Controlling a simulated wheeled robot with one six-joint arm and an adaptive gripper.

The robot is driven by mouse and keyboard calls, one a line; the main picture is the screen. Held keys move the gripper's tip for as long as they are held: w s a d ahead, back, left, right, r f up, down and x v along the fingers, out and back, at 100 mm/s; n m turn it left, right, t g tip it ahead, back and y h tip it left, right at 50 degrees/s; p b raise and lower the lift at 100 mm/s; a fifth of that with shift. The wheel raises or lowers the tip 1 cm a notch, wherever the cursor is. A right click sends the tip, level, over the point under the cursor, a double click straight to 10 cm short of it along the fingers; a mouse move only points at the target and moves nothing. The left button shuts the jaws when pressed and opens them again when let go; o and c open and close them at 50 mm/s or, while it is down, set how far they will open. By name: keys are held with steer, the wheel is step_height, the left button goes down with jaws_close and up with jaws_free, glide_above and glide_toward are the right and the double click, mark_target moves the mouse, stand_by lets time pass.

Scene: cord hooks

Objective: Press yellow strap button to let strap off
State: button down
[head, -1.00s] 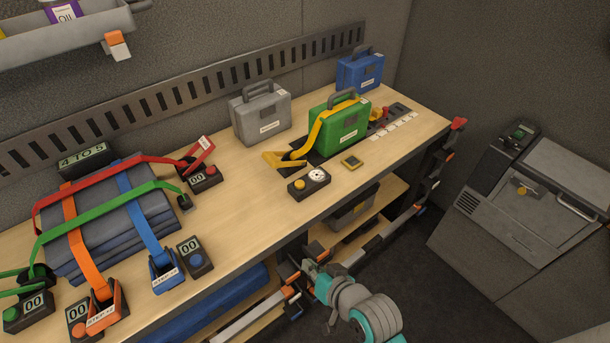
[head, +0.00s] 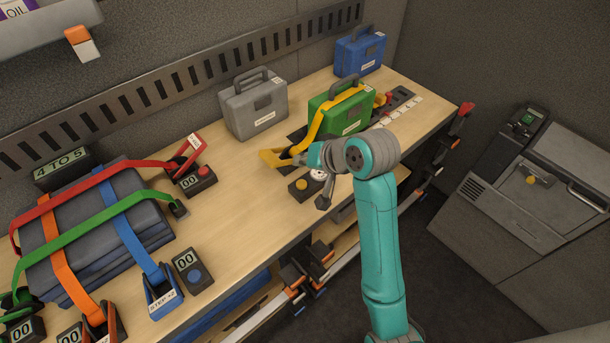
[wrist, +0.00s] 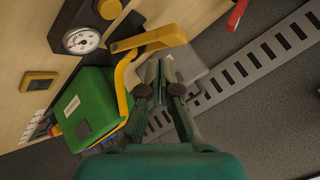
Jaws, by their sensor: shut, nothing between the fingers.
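The yellow strap (head: 316,122) runs over the green case (head: 354,116) to a raised yellow buckle lever (head: 270,157). In front of the lever, a dark box carries a round yellow button (head: 301,184) and a white dial (head: 318,175), partly covered by my arm in the head view. In the wrist view, the button (wrist: 110,9) is at the top edge, the lever (wrist: 150,40) lies below it, and the green case (wrist: 92,108) is at left. My gripper (wrist: 156,72) is shut and empty, its tips appearing close to the lever. I cannot tell whether they touch.
A grey case (head: 254,107) stands behind the lever and a blue case (head: 360,52) at the far end. Red, green, blue and orange straps cross a grey stack (head: 85,255) at left. Bare wood lies in front of the grey case.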

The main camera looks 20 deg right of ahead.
mark_target(304, 185)
steer(key=shift+w+d+r, duration=0.35)
steer(key=shift+w+r, duration=0.2)
steer(key=shift+r, duration=0.2)
steer(key=shift+f, duration=4.4)
steer(key=shift+f, duration=0.15)
steer(key=shift+f, duration=0.3)
steer(key=shift+f, duration=0.4)
steer(key=shift+r, duration=0.85)
steer(key=shift+r, duration=0.1)
